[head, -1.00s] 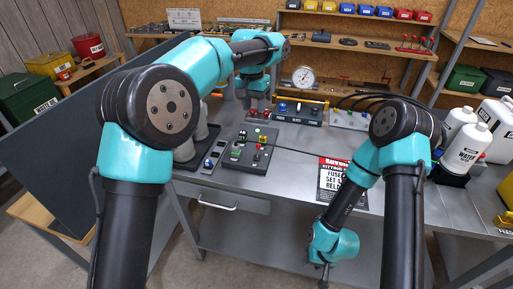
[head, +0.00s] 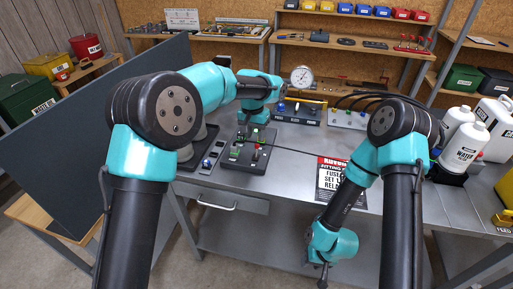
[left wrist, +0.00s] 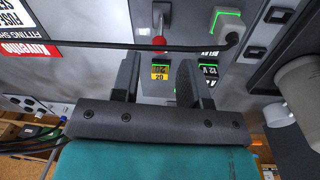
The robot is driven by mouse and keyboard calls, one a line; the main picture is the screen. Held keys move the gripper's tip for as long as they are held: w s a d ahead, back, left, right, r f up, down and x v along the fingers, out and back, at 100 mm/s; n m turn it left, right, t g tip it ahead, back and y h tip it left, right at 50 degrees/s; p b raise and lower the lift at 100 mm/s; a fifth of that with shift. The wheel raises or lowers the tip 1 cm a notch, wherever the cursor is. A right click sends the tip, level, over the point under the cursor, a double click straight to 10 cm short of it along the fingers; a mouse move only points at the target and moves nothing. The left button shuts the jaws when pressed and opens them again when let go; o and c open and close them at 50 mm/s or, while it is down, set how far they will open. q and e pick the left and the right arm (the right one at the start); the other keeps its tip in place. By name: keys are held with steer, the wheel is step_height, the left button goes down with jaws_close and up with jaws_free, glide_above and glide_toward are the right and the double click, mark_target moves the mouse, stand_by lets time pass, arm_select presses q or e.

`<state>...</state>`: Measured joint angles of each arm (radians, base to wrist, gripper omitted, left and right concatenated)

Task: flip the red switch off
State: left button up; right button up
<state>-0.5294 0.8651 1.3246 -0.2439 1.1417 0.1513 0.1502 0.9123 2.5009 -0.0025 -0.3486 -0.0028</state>
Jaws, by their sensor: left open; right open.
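The red switch (left wrist: 159,42) shows in the left wrist view as a red-tipped lever on a grey base. In the head view its red tip (head: 257,153) is small, on the dark panel (head: 242,183) on the bench. My left gripper (left wrist: 157,78) is open; the red tip appears beyond the gap between its fingers, and I see no contact. In the head view my left gripper (head: 256,128) is over the back of the panel. My right gripper (head: 323,280) hangs at the front of the bench, away from the panel; its fingers are small there.
A red-headed notice (head: 330,180) lies right of the panel. A block with coloured knobs (head: 300,112) stands behind. White bottles (head: 465,145) stand at the right. The bench front is mostly clear.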

mark_target(256, 145)
arm_select(q)
steer(key=f, duration=0.6)
steer(key=shift+s+d+f, duration=0.1)
steer(key=shift+d+f, duration=0.05)
steer(key=shift+d, duration=0.05)
jaws_close()
